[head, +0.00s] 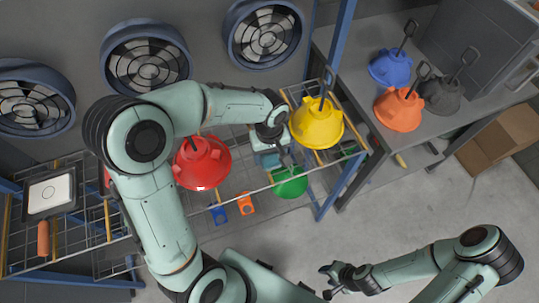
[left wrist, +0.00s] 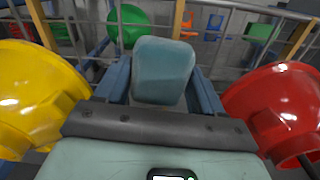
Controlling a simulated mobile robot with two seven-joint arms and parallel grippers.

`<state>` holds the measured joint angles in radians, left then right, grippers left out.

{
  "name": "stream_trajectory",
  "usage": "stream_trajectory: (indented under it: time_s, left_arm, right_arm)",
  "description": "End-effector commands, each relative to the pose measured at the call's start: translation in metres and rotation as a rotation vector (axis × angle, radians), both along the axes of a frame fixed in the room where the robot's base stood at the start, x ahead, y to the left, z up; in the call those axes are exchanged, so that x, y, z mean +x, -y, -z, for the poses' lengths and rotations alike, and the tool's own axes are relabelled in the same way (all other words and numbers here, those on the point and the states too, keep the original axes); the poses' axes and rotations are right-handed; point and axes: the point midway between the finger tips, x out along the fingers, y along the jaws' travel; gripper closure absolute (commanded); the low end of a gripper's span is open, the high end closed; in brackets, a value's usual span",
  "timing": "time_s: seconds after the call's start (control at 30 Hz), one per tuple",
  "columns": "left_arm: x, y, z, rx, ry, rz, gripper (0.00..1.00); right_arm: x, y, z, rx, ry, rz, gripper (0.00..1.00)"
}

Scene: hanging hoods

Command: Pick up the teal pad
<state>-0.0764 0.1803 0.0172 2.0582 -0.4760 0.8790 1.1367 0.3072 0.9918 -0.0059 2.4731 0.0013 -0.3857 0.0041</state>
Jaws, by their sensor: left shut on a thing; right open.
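The teal pad (left wrist: 163,70) is a rounded block between the two blue-grey fingers of my left gripper (left wrist: 163,88) in the left wrist view. The gripper is shut on it. In the head view the pad (head: 267,160) is partly hidden under my left gripper (head: 272,148), between the red hood and the yellow hood. My right gripper (head: 336,281) is open and empty at the bottom of the head view, well away from the rack.
The red hood (head: 201,163) and yellow hood (head: 316,124) flank my left gripper closely. A green hood (head: 290,183) is lower down. Blue, orange and dark hoods stand on the grey table (head: 435,120) at right. Open floor (head: 400,215) lies around my right arm.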

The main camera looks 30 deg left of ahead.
Motion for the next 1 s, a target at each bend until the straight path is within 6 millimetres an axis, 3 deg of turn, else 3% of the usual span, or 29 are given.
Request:
stream_trajectory:
  time_s: [0.6, 0.8, 1.0]
  left_arm:
    - [0.002, 0.000, -0.156, -0.002, 0.007, 0.000, 0.62]
    - [0.001, 0.001, -0.181, -0.001, 0.004, 0.002, 0.62]
    - [0.000, 0.000, -0.187, -0.001, 0.001, 0.002, 0.62]
  right_arm:
    - [0.021, 0.000, -0.021, 0.000, 0.025, 0.000, 0.57]
    - [0.026, 0.000, -0.024, 0.000, 0.029, 0.000, 0.57]
    - [0.026, 0.000, -0.025, 0.000, 0.030, 0.001, 0.57]
